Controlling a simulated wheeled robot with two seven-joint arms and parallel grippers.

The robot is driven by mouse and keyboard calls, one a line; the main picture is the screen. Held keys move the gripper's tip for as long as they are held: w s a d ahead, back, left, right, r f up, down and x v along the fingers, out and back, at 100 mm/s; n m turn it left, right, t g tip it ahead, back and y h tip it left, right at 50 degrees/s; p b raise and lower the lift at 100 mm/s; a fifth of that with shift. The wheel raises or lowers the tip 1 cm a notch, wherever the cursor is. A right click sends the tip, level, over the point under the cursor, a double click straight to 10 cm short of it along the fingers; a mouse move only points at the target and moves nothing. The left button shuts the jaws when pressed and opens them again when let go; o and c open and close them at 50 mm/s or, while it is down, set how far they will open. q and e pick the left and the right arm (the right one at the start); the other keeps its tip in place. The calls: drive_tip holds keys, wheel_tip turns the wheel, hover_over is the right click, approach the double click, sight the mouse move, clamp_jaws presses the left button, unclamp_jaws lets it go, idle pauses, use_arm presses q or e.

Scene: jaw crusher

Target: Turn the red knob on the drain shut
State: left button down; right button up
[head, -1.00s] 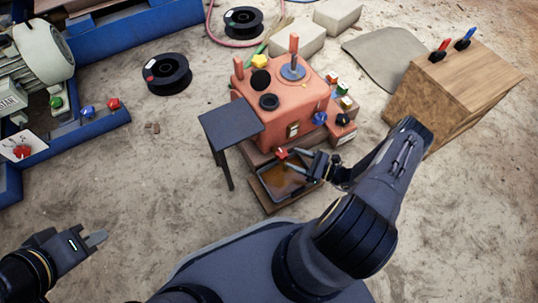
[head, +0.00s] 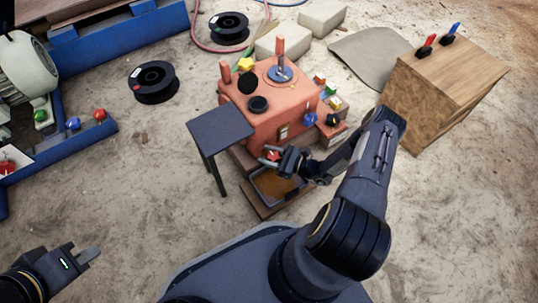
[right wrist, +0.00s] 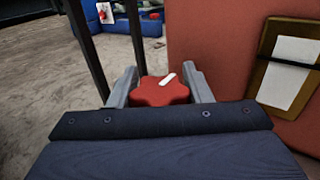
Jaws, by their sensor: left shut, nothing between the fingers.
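The red knob (head: 272,156) sits low on the front of the orange-red crusher (head: 268,112), above a shallow tray (head: 262,200) with brown contents. In the right wrist view the knob (right wrist: 158,92) is lobed, with a white mark slanting up to the right. My right gripper (head: 277,157) is at the knob, with one finger on each side of it in the right wrist view (right wrist: 164,86). I cannot tell whether both fingers press on it. The drain behind the knob is hidden. My left gripper (head: 92,254) is shut and empty, over bare floor at the lower left.
A dark small table (head: 221,130) stands close left of the knob; its legs are near my right gripper in the wrist view. A wooden box (head: 440,92) with red and blue handles stands right. Blue machinery (head: 75,145) is at left. Floor between is clear.

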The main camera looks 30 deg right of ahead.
drive_tip(key=c, duration=0.3)
drive_tip(key=shift+c, duration=0.2)
